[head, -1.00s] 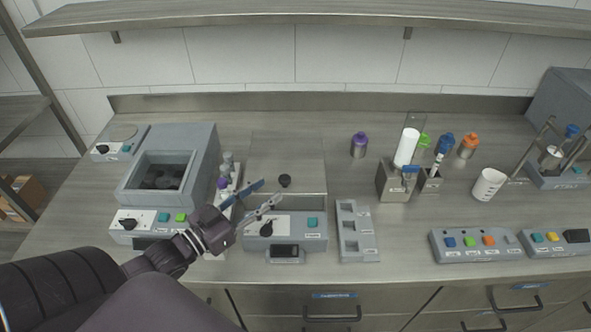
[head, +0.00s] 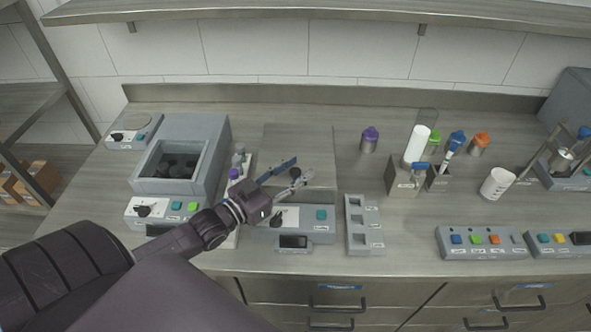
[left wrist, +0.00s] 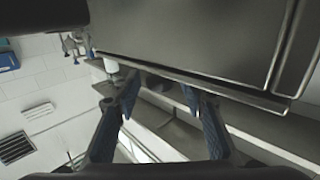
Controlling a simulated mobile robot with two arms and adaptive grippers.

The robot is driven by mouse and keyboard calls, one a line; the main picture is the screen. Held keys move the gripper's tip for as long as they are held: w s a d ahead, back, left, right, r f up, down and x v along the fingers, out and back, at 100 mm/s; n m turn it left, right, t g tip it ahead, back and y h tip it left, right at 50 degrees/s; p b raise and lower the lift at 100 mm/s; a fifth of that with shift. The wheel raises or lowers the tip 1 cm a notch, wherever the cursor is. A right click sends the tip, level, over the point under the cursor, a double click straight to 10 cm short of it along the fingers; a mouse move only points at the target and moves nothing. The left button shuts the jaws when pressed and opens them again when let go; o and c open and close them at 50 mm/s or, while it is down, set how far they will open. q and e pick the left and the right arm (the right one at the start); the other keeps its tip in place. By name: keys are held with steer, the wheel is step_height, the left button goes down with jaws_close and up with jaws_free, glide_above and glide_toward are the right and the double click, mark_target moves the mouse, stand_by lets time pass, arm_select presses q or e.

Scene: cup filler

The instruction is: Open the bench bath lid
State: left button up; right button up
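The bench bath is the grey unit with a white front panel (head: 322,236), left of the middle of the bench in the head view. Its flat grey lid (head: 298,140) lies shut on top. The lid's dark knob (head: 308,171) is mostly hidden behind my fingers. My left gripper (head: 304,167) reaches over the bath from the left. Its two fingers are apart, with the tips at the knob; I cannot tell whether they touch it. In the left wrist view the blue-padded fingers (left wrist: 158,105) are spread with nothing clearly held. My right gripper is out of view.
A larger grey bath with an open well (head: 171,188) stands to the left, with small bottles (head: 238,160) beside it. A grey slotted rack (head: 362,225) is close on the right. A purple-capped bottle (head: 369,140) stands behind. Bench between rack and button panel (head: 480,243) is clear.

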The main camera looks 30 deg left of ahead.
arm_select(q)
steer(key=c, duration=0.4)
jaws_close()
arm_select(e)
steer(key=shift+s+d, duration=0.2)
arm_select(q)
steer(key=shift+w+a+f, duration=0.1)
steer(key=shift+w+a, duration=0.15)
steer(key=shift+w, duration=0.05)
steer(key=w, duration=0.1)
steer(key=w+a+b, duration=0.1)
steer(key=shift+w+a, duration=0.3)
steer(key=shift+w, duration=0.15)
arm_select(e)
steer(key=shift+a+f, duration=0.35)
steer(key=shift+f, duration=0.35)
arm_select(q)
steer(key=shift+o, duration=2)
jaws_free()
